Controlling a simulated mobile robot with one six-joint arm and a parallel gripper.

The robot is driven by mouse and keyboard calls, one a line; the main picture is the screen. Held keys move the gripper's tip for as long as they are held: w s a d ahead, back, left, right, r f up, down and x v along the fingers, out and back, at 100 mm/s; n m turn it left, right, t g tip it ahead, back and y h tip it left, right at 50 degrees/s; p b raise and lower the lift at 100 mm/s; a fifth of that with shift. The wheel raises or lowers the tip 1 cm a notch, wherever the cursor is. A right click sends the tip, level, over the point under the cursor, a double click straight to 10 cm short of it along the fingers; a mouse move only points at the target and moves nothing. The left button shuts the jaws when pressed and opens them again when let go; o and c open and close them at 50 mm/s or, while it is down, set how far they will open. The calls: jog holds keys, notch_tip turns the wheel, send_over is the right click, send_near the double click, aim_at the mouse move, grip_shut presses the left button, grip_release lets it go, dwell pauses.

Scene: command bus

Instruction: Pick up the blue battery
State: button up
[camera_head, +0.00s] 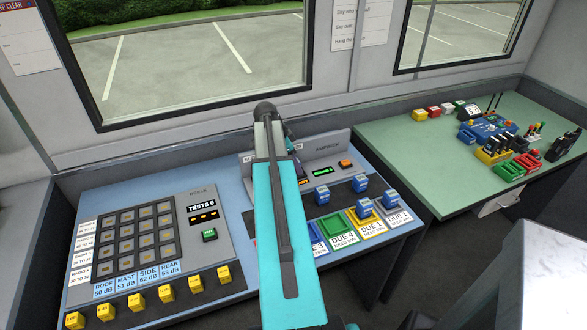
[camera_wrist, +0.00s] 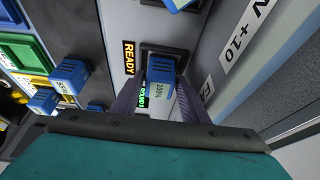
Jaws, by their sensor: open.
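In the wrist view, a blue battery (camera_wrist: 160,70) with a pale label reading 100% stands in a dark slot beside a READY sign. My gripper (camera_wrist: 163,98) is open, with one dark finger on each side of this battery. I cannot tell whether the fingers touch it. More blue batteries show in the wrist view, one at the left (camera_wrist: 70,75) and one at the top edge (camera_wrist: 178,4). In the head view, several blue batteries stand right of my arm, including one on the dark strip (camera_head: 322,194). My arm hides the gripper there.
The charger panel marked AMPRICK (camera_head: 322,165) stands at the back of the blue desk (camera_head: 125,185). Coloured trays, such as a yellow one (camera_head: 368,222), lie in front. A button panel (camera_head: 150,240) is at the left. A green table (camera_head: 400,150) with assorted items is at the right.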

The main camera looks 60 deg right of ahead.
jog(key=c, duration=0.9)
jog(key=shift+r, duration=0.2)
jog(key=shift+r+b, duration=1.1)
jog(key=shift+r, duration=3.75)
